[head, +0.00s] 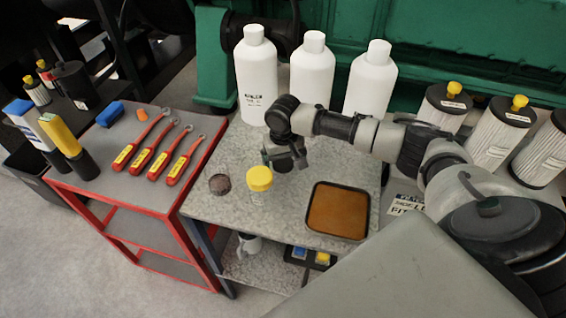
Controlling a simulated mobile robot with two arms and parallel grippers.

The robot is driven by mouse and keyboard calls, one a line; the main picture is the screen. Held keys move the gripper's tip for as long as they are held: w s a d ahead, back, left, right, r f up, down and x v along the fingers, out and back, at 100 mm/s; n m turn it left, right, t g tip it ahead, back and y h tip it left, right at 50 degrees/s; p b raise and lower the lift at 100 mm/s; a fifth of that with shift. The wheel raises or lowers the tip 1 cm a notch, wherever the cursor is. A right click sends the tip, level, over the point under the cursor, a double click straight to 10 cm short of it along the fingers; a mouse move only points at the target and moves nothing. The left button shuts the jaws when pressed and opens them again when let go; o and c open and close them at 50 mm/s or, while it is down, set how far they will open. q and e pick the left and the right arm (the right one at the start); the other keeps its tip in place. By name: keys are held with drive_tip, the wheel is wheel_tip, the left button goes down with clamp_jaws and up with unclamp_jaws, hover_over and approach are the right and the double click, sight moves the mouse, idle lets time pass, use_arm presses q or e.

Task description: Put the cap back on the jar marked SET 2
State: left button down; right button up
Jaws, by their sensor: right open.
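A clear jar (258,198) with a yellow cap (259,176) on top stands on the grey speckled table (222,222). To its left is a low, round, clear container (220,184) with dark brownish contents and no cap visible on it. I cannot read a SET 2 marking on either one. My right gripper (284,160) is open and empty. It points down just behind and to the right of the yellow cap, apart from it as far as I can tell. My left gripper is not in view.
Three tall white bottles (312,70) stand at the table's back. A black-rimmed tray (338,210) with an orange-brown surface lies to the right. A red cart (150,185) with several red-handled tools stands left. White filters with yellow knobs (497,135) are at right.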

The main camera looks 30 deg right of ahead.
sight(283, 163)
drive_tip(key=shift+c, duration=0.4)
drive_tip(key=c, duration=0.9)
drive_tip(key=shift+r, duration=0.1)
drive_tip(key=shift+r, duration=0.5)
wheel_tip(283, 163, up, 3)
drive_tip(key=shift+w+f, duration=0.1)
drive_tip(key=shift+f, duration=0.1)
drive_tip(key=s+r, duration=0.2)
drive_tip(key=s, duration=0.2)
drive_tip(key=s+d+r, duration=0.1)
drive_tip(key=s+r, duration=0.4)
drive_tip(key=s, duration=0.2)
drive_tip(key=shift+s+d+r, duration=0.15)
drive_tip(key=shift+s+d, duration=0.2)
